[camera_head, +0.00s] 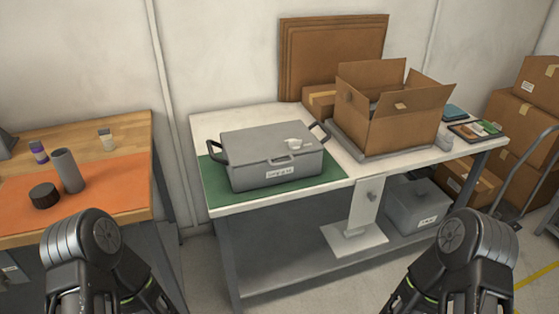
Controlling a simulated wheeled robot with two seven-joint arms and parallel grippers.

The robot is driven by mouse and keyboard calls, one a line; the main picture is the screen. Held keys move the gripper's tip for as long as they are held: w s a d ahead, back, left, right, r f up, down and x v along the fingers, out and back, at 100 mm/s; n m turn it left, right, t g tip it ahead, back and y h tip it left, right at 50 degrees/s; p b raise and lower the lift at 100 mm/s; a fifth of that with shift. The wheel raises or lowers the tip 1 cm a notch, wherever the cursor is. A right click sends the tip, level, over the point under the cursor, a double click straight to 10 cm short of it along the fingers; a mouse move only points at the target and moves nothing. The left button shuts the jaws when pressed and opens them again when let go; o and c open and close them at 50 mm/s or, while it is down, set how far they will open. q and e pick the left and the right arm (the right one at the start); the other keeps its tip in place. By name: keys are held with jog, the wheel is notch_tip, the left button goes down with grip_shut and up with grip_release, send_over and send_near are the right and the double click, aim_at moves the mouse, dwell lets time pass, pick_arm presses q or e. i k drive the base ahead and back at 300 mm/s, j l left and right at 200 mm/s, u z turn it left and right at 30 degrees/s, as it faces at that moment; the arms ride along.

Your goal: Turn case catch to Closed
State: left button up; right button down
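A grey case (275,160) with a closed lid sits on a green mat (215,190) on the white table. It has dark side handles, a grey front handle and a white label on its front. A small pale fitting (297,142) lies on top of the lid near the right; it may be the catch, but it is too small to tell its position. Dark rounded links of both my arms show at the bottom left and bottom right, apart from the case. Neither gripper shows.
An open cardboard box (402,128) stands right of the case on the white table (255,118). A wooden bench (125,135) holds a grey cylinder (67,171) at left. Stacked cartons (525,115) stand at right.

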aim_at(295, 144)
jog(key=i+l, duration=0.15)
jog(key=l, duration=0.25)
jog(key=i+l, duration=0.15)
jog(key=l, duration=0.2)
jog(key=i+l, duration=0.1)
jog(key=l, duration=0.3)
jog(key=i+l, duration=0.15)
jog(key=l, duration=0.25)
jog(key=i+l, duration=0.15)
jog(key=l, duration=0.2)
